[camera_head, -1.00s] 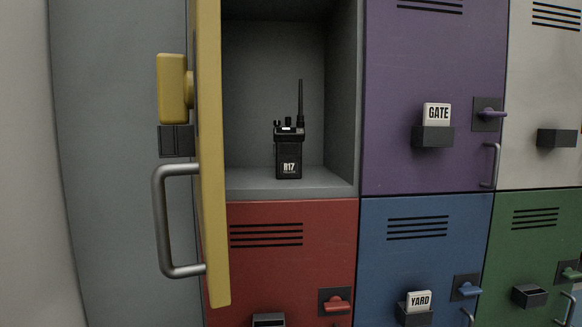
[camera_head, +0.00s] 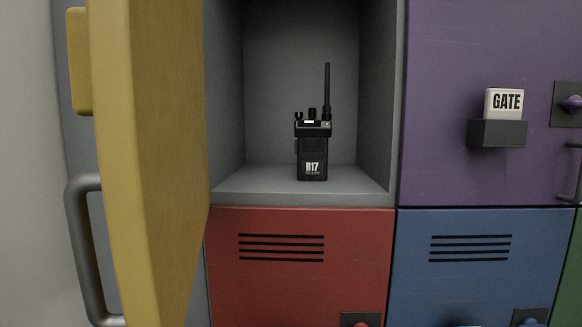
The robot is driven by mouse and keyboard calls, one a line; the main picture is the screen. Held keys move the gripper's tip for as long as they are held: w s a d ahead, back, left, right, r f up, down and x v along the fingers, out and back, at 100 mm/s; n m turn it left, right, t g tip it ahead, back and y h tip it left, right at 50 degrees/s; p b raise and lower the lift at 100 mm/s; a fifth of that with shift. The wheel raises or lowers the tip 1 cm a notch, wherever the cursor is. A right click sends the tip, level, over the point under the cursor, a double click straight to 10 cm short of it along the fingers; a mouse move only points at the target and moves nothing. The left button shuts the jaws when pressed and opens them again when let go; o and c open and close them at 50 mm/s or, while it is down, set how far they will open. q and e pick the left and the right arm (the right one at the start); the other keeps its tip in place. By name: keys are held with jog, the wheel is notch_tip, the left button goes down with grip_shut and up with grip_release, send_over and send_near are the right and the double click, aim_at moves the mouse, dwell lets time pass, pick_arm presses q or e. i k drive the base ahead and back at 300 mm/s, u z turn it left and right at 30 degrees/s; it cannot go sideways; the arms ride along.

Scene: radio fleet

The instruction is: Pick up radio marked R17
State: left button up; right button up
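A black handheld radio marked R17 (camera_head: 312,150) stands upright on the floor of an open grey locker compartment (camera_head: 232,186). Its antenna points up at its right side, and its label faces me. The compartment's yellow door (camera_head: 150,150) stands open at the left, with a grey bar handle (camera_head: 80,250) on its outer side. Neither of my grippers shows in the head view.
A closed red locker (camera_head: 300,285) is below the compartment and a closed blue one (camera_head: 470,285) is at lower right. A closed purple locker (camera_head: 440,90) at right bears a GATE tag (camera_head: 504,102) in a dark holder (camera_head: 497,133). The space before the radio is clear.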

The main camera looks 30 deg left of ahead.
aim_at(312, 136)
jog(key=u, duration=3.25)
jog(key=k, duration=1.75)
jog(key=z, duration=2.3)
